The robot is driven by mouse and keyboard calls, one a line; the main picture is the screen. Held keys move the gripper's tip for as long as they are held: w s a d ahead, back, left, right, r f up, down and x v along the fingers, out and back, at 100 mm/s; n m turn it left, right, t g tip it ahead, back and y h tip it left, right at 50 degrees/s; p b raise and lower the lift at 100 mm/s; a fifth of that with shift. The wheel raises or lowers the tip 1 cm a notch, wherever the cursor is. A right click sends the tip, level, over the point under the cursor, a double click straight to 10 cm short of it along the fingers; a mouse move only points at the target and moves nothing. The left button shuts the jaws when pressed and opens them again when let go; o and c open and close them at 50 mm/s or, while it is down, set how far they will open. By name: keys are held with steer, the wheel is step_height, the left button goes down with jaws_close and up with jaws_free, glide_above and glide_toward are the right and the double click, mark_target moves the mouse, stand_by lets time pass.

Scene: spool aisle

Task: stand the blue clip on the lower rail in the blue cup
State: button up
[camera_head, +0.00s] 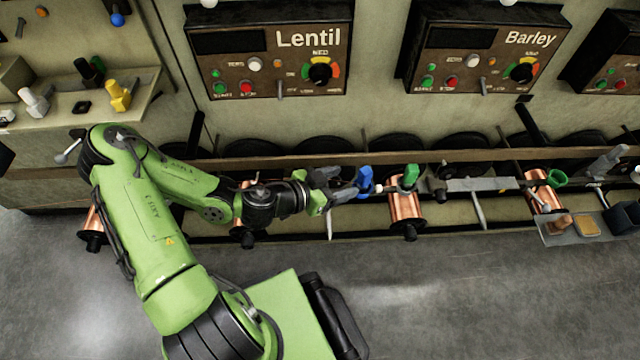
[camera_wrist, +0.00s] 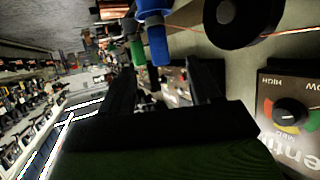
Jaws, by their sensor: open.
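The blue clip (camera_head: 365,182) stands upright at the lower rail (camera_head: 350,190), left of a green clip (camera_head: 409,177). My gripper (camera_head: 328,188) is open and empty just left of the blue clip, pointing at it. In the wrist view the blue clip (camera_wrist: 155,38) lies just beyond the fingertips of my gripper (camera_wrist: 162,78), roughly in line with the gap, and the green clip (camera_wrist: 137,50) is behind it. I cannot clearly make out a blue cup; a dark, bluish box-like thing (camera_head: 624,218) sits at the right edge.
Copper spools (camera_head: 407,212) hang along the rail. Control panels marked Lentil (camera_head: 270,72) and Barley (camera_head: 480,75) are above. A shelf (camera_head: 60,112) with white, black and yellow clips is upper left. The floor in front is clear.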

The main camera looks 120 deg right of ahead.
steer(key=p+v, duration=0.7)
steer(key=p, duration=0.1)
steer(key=shift+r, duration=0.15)
steer(key=shift+w, duration=0.15)
stand_by(0.3)
